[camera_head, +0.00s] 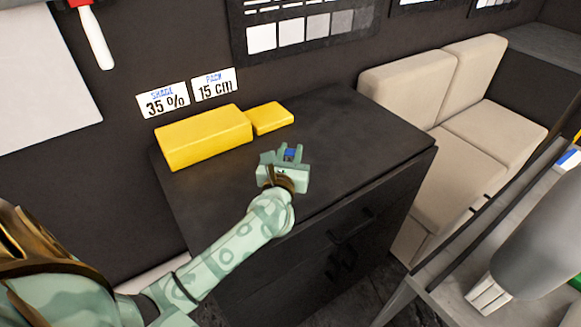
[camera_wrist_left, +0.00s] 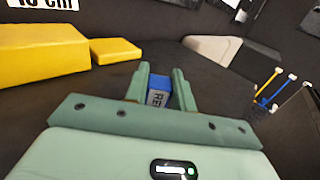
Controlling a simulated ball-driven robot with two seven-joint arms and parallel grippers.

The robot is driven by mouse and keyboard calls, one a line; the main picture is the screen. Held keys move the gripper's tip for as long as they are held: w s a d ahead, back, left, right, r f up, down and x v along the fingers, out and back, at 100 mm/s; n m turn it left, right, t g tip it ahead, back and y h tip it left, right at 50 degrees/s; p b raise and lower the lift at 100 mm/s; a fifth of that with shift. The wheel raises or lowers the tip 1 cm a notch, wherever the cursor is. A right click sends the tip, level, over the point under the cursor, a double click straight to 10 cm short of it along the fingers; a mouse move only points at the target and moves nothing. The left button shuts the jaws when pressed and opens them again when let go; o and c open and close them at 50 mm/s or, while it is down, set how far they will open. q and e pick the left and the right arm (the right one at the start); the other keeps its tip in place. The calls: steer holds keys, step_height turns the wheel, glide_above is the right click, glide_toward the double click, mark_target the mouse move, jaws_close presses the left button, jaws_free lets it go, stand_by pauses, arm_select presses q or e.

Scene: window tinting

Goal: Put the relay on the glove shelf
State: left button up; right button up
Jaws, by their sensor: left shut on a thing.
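The relay (camera_head: 289,153) is a small blue block with a white label. In the left wrist view the relay (camera_wrist_left: 158,90) sits between the two green fingers, with part of its lettering showing. My left gripper (camera_head: 290,155) is shut on it, over the top of the black cabinet (camera_head: 345,135). I cannot tell whether the relay touches the cabinet top. No shelf marked for gloves can be made out. My right gripper is not in view.
A large yellow block (camera_head: 205,138) and a smaller one (camera_head: 271,117) lie at the back left of the cabinet top. Its right part is bare. A beige seat (camera_head: 450,130) stands to the right. A grey cart (camera_head: 450,280) is at the lower right.

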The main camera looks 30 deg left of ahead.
arm_select(q)
steer(key=shift+w+a+f, duration=0.1)
steer(key=shift+a+f, duration=0.05)
steer(key=shift+f, duration=0.1)
steer(key=f, duration=0.1)
steer(key=f+b, duration=0.2)
steer(key=f, duration=0.1)
steer(key=shift+w+a, duration=0.15)
steer(key=shift+a, duration=0.1)
steer(key=shift+r, duration=0.25)
steer(key=shift+f, duration=0.15)
steer(key=o, duration=0.7)
steer(key=shift+b, duration=0.3)
steer(key=o, duration=0.3)
